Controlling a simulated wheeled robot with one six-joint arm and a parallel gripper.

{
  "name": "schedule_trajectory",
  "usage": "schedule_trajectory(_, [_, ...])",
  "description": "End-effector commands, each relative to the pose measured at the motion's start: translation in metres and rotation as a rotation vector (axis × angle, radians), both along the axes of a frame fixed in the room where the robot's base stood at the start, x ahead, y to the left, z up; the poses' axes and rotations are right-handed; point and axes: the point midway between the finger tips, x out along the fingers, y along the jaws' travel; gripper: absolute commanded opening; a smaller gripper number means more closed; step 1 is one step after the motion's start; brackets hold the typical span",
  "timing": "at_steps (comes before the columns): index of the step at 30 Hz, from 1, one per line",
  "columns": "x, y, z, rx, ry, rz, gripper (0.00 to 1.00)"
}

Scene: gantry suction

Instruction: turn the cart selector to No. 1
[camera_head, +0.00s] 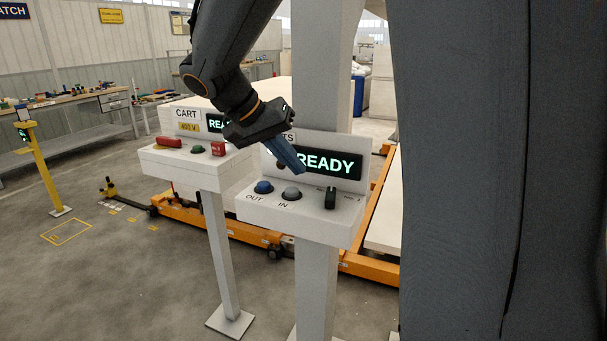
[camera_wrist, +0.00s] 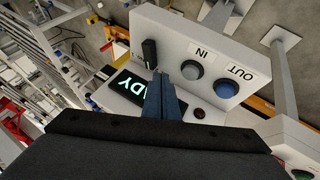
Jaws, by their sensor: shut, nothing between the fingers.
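A black selector knob (camera_head: 330,198) stands at the right end of the near white control panel (camera_head: 349,219), with small labels beside it too small to read surely. In the wrist view the knob (camera_wrist: 149,53) is just beyond my fingertips. My gripper (camera_head: 301,171) is shut and empty. Its blue fingers point down over the panel, above and left of the knob, and look apart from it. In the wrist view the closed fingers (camera_wrist: 157,76) partly cover the READY display. Which mark the knob points to cannot be told.
A blue button (camera_head: 264,187) marked OUT and a grey button (camera_head: 291,194) marked IN sit left of the knob. The READY display (camera_head: 331,163) rises behind. A second panel marked CART (camera_head: 188,114) stands at left, with red and green controls. An orange frame (camera_head: 368,267) lies behind.

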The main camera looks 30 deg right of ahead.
Motion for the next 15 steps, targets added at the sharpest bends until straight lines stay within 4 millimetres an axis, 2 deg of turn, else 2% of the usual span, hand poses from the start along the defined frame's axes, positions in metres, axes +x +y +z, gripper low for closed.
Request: schedule_trajectory(15, [0.001, -0.047, -0.064, 0.001, 0.002, 0.002, 0.0])
